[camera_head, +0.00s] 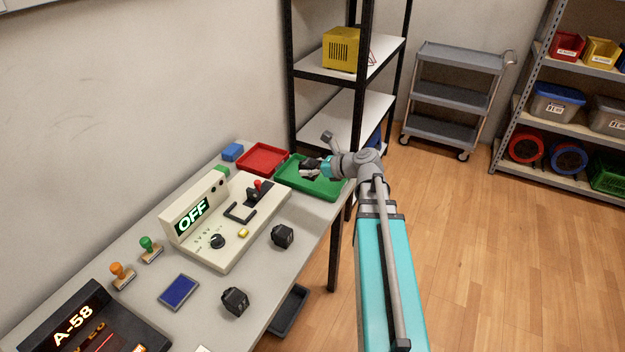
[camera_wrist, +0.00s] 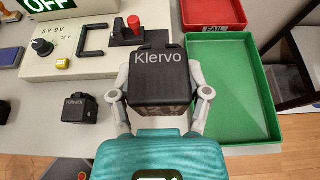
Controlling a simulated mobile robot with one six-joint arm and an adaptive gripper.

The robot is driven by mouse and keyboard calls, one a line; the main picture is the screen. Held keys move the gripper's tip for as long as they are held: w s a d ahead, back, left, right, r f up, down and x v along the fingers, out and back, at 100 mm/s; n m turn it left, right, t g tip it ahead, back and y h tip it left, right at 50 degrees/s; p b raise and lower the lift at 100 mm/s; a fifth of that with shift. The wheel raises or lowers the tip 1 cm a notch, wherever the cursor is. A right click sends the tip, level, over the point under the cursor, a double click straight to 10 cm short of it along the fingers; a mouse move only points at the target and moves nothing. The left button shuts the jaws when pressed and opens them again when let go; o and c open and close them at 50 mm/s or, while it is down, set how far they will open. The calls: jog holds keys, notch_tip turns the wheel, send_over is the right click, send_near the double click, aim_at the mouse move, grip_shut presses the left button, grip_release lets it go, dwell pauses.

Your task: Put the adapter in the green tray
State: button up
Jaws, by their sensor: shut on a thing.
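My gripper (camera_head: 318,167) is shut on a black adapter (camera_wrist: 163,72), a block lettered "Klervo" in the wrist view. The fingers (camera_wrist: 160,88) grip it from both sides. In the head view the gripper and its load show in front of the green tray (camera_head: 322,194), raised over it. In the wrist view the green tray (camera_wrist: 262,95) lies to the right, empty where it shows, and the adapter overlaps its left edge. The height of the adapter above the tray is hard to tell. Two other black adapters (camera_head: 282,236) (camera_head: 235,301) stand on the table.
A red tray (camera_head: 263,158) marked FAIL lies behind the green one. A beige test unit (camera_head: 236,250) reading OFF, with a red-topped lever (camera_wrist: 134,25), stands left of the green tray. A black shelf post (camera_head: 358,85) rises close behind my gripper.

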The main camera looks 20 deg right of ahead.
jog(key=w+d+f+b, duration=0.2)
jog(key=w+f+b, duration=0.1)
jog(key=w+d+f+b, duration=0.2)
jog(key=w+f+b, duration=0.1)
jog(key=w, duration=0.1)
jog(key=w+d+f+b, duration=0.2)
jog(key=w+f+b, duration=0.1)
jog(key=w, duration=0.1)
jog(key=shift+w+d, duration=0.25)
jog(key=shift+d, duration=0.05)
dwell(0.4)
jog(key=shift+f, duration=0.1)
jog(key=shift+w+d+f+b, duration=0.2)
jog(key=shift+w+f+b, duration=0.15)
jog(key=shift+f+b, duration=0.15)
notch_tip(320, 180, down, 3)
jog(key=b, duration=0.3)
